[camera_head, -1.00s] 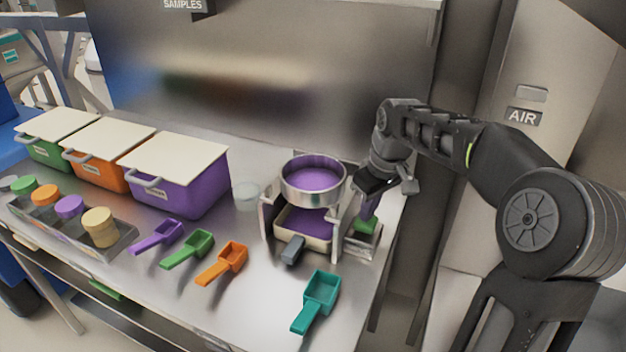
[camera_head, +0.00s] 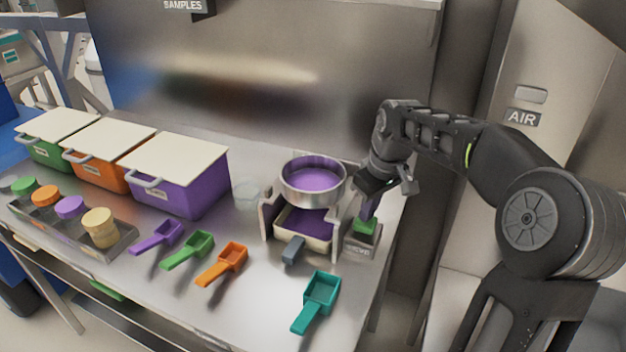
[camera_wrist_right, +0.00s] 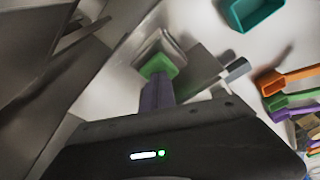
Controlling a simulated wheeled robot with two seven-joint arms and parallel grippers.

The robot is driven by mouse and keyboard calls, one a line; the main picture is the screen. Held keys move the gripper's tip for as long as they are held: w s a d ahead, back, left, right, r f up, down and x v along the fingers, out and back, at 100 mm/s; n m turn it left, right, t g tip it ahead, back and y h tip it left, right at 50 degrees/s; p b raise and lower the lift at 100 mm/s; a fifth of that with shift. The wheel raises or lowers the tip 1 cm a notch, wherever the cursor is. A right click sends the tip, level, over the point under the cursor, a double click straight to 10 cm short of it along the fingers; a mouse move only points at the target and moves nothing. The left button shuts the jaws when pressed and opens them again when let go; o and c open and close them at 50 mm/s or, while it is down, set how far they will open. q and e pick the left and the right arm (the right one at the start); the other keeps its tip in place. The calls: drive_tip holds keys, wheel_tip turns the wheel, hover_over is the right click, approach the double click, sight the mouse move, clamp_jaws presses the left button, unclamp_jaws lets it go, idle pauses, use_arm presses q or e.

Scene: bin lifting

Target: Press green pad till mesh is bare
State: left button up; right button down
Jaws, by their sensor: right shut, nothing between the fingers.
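The green pad (camera_head: 365,226) sits on top of a small metal box to the right of the sieve stand; it also shows in the right wrist view (camera_wrist_right: 158,65). My right gripper (camera_head: 369,208) is shut and empty, its purple-looking fingers pointing down at the pad. The fingertips look to be on or just above it; I cannot tell which. The round metal sieve (camera_head: 313,186) rests on its stand with purple material covering the mesh. A cream tray (camera_head: 304,241) with purple material and a grey handle stands below the sieve. My left gripper is out of view.
A teal scoop (camera_head: 320,293) lies in front of the stand. Orange, green and purple scoops lie to its left. Lidded purple (camera_head: 190,184), orange and green bins stand at the back left, with a rack of coloured jars (camera_head: 106,236) before them. A clear cup (camera_head: 246,194) stands left of the sieve.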

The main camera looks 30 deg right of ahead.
drive_tip(key=shift+f, duration=0.1)
idle(0.3)
drive_tip(key=shift+f+b, duration=0.5)
drive_tip(key=shift+f, duration=0.1)
drive_tip(key=shift+r+p, duration=0.65)
drive_tip(key=shift+r, duration=0.05)
wheel_tip(320, 180, up, 6)
drive_tip(key=p, duration=0.4)
drive_tip(key=shift+p, duration=0.4)
